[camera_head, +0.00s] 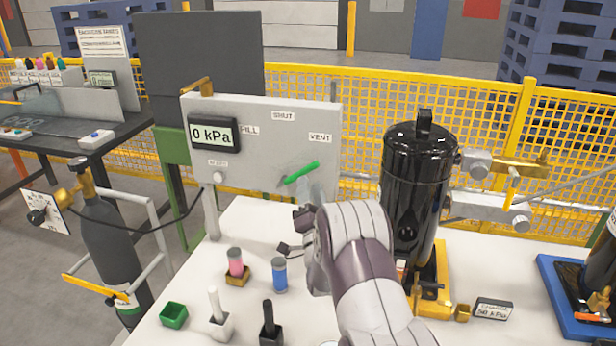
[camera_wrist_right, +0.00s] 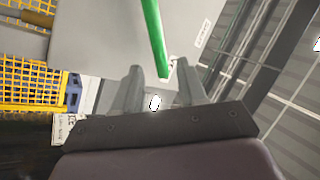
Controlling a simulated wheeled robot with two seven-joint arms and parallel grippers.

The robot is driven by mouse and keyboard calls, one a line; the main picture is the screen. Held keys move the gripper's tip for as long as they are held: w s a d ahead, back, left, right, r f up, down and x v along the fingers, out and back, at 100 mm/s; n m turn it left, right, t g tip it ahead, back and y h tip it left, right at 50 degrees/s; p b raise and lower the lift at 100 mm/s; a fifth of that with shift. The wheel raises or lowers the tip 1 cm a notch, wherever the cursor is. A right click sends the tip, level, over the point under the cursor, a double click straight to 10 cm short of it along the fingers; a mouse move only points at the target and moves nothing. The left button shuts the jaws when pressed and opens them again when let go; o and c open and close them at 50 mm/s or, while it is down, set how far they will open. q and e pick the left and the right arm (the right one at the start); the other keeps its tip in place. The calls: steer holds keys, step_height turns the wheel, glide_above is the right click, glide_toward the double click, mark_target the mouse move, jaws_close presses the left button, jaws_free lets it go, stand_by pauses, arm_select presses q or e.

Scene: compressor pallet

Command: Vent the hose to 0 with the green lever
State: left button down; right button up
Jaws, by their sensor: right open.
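The green lever (camera_head: 301,172) is on the front of the grey panel (camera_head: 262,150), tilted up to the right, below the VENT label (camera_head: 320,137). The panel display (camera_head: 213,132) reads 0 kPa. My right gripper (camera_head: 296,228) is just below the lever, partly hidden by its own wrist. In the right wrist view the lever (camera_wrist_right: 155,40) hangs in front of the two spread fingers (camera_wrist_right: 157,84), with its end near the gap between them. The fingers are open and empty; I cannot tell whether they touch it. My left gripper is not in view.
A black tank (camera_head: 415,185) stands right of my arm on the white table (camera_head: 240,222). Pink (camera_head: 235,262) and blue (camera_head: 280,273) cylinders, a green tray (camera_head: 173,315) and small holders sit at the front left. A gas cylinder (camera_head: 110,240) stands left of the table.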

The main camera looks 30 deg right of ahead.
steer(key=v, duration=0.6)
steer(key=shift+s+f+b, duration=0.15)
steer(key=shift+s+b, duration=0.1)
steer(key=shift+b, duration=0.1)
steer(key=shift+a, duration=0.1)
step_height(320, 180, down, 9)
steer(key=w+n+g+y, duration=0.1)
steer(key=n+g+y, duration=0.1)
steer(key=g, duration=0.2)
steer(key=s+a+f+n+g+y+p, duration=0.2)
steer(key=s+a+f+n+g+y, duration=0.3)
steer(key=f+g, duration=0.25)
steer(key=s+a+r+n+g+y+p, duration=0.3)
steer(key=s+a+r+n+g+p, duration=0.4)
steer(key=s+a+r, duration=0.6)
steer(key=s+a, duration=0.2)
steer(key=a, duration=0.1)
steer(key=shift+s+g, duration=0.3)
steer(key=shift+g, duration=0.05)
